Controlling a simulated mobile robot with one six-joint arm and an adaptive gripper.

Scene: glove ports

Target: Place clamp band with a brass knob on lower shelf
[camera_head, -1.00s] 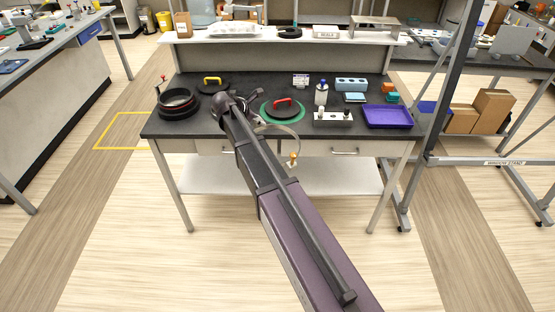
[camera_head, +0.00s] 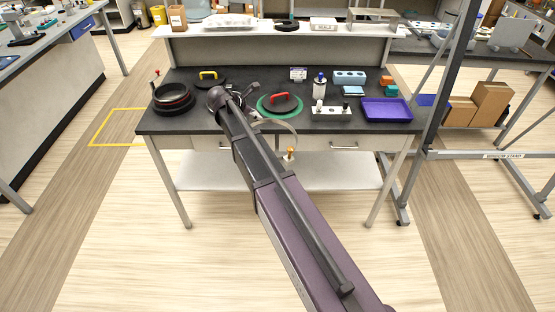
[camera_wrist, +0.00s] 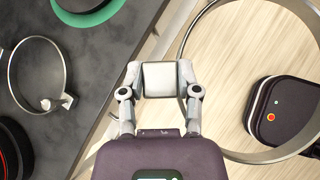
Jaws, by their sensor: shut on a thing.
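The clamp band with the brass knob (camera_head: 290,153) hangs past the bench's front edge in the head view, partly hidden by my arm. In the wrist view its large metal ring (camera_wrist: 189,40) stretches to the right over the floor. My gripper (camera_wrist: 160,80) is shut on a pale block-like part beside this ring. The lower shelf (camera_head: 335,172) is the pale board under the bench, lower than the band; the band is apart from it. Another clamp band with a silvery knob (camera_wrist: 45,103) lies on the bench top.
The dark bench top (camera_head: 225,125) holds a black ring port (camera_head: 172,101), a green ring with a red-handled lid (camera_head: 282,102), a bottle block (camera_head: 332,112) and a purple tray (camera_head: 386,110). Bench legs and a stand (camera_head: 470,155) flank the shelf. Its visible surface looks clear.

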